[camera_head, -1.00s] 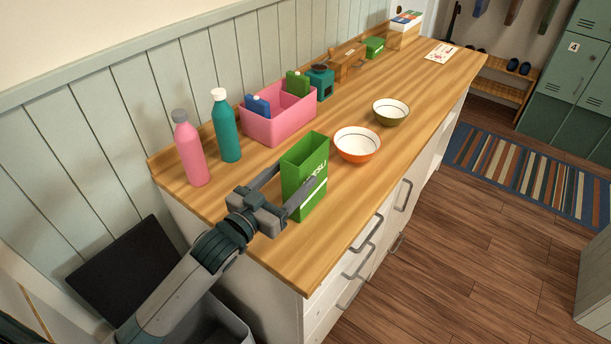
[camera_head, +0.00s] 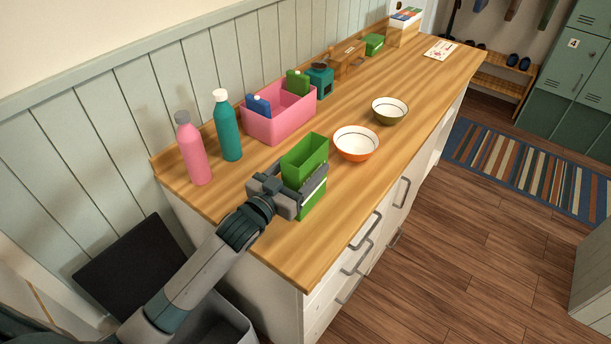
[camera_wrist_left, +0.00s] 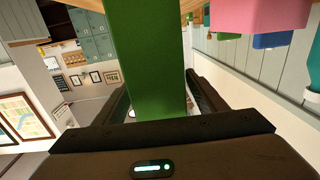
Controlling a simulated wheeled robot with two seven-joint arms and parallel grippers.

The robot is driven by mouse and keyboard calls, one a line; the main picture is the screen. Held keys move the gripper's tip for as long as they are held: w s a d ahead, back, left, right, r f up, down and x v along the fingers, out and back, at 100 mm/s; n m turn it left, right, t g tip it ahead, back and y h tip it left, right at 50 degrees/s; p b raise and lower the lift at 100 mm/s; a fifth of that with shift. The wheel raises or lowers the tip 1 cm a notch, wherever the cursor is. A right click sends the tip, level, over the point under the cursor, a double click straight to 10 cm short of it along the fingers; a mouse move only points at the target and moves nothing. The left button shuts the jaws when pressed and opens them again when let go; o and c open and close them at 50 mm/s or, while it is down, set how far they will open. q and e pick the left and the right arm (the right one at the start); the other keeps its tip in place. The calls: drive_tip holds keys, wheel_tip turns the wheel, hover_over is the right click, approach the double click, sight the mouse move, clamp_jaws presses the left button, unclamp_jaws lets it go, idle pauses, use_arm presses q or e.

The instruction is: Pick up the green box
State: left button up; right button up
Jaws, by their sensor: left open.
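The green box (camera_head: 305,158) stands upright and open-topped on the near part of the wooden counter (camera_head: 345,215). My left gripper (camera_head: 305,188) is level with its middle, with one finger along its near right face and the other hidden behind it. In the left wrist view the green box (camera_wrist_left: 145,60) stands between the two open fingers (camera_wrist_left: 160,100), close in front of the palm. I cannot tell whether either finger touches it. My right gripper is not in view.
An orange-rimmed bowl (camera_head: 356,145) is just right of the box, with a green bowl (camera_head: 390,110) beyond. A pink bin (camera_head: 275,124), a teal bottle (camera_head: 227,130) and a pink bottle (camera_head: 194,155) stand toward the wall. The counter's front right is clear.

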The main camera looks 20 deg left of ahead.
use_arm(q)
drive_tip(key=shift+w+d, duration=0.15)
drive_tip(key=shift+w, duration=0.2)
drive_tip(key=c, duration=1.5)
drive_tip(key=shift+r, duration=0.2)
drive_tip(key=shift+r+b, duration=0.8)
drive_tip(key=shift+r, duration=1)
drive_tip(key=shift+w+d+r+b, duration=0.65)
drive_tip(key=shift+w+d+r, duration=0.4)
drive_tip(key=shift+d, duration=0.65)
drive_tip(key=shift+w+d+r+b, duration=0.7)
drive_tip(key=shift+d+r, duration=0.55)
drive_tip(key=shift+d, duration=0.4)
drive_tip(key=shift+w+d+r+b, duration=0.55)
drive_tip(key=shift+w+d+r, duration=0.5)
drive_tip(key=shift+d, duration=0.65)
drive_tip(key=shift+r, duration=0.15)
